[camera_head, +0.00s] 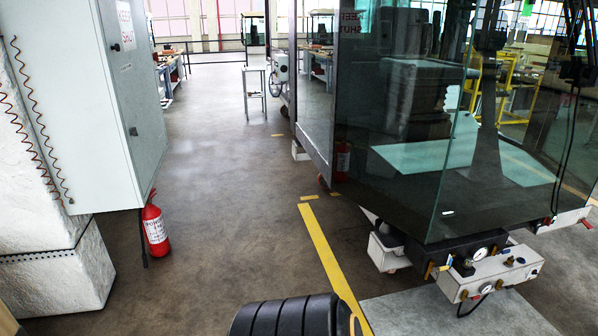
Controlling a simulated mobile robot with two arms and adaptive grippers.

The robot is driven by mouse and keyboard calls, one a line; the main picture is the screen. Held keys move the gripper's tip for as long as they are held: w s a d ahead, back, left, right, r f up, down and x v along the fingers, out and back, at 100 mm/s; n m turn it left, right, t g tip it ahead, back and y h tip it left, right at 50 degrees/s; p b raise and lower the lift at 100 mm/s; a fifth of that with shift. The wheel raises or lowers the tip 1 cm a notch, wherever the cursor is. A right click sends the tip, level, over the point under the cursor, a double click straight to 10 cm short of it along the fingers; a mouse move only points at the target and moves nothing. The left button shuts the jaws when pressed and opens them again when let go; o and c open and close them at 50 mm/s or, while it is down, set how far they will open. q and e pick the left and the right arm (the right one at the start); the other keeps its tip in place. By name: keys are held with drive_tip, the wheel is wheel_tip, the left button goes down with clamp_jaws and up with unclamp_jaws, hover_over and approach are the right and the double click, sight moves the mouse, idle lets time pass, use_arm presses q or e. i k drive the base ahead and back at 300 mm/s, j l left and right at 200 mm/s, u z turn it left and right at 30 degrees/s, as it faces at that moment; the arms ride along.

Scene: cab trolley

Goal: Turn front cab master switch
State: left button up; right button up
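The glass-walled cab (400,130) stands on the right, its front corner toward me. Low on its front is a white control box (500,272) with round gauges and small knobs. A small red knob (463,295) sits on its left front face, and dark knobs (515,261) sit on its top right. Yellow-brass fittings show at its left end. I cannot tell which of these is the master switch or how it is set. Neither of my grippers can be made out; a black ribbed part cuts in at the bottom middle.
A grey cabinet (92,95) stands at the left, with a red fire extinguisher (155,228) on the floor beside it. A yellow floor line (325,255) runs along the cab's left side. The grey floor aisle (225,170) between cabinet and cab is clear.

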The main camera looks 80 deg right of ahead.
sight(547, 222)
drive_tip(key=z, duration=4.35)
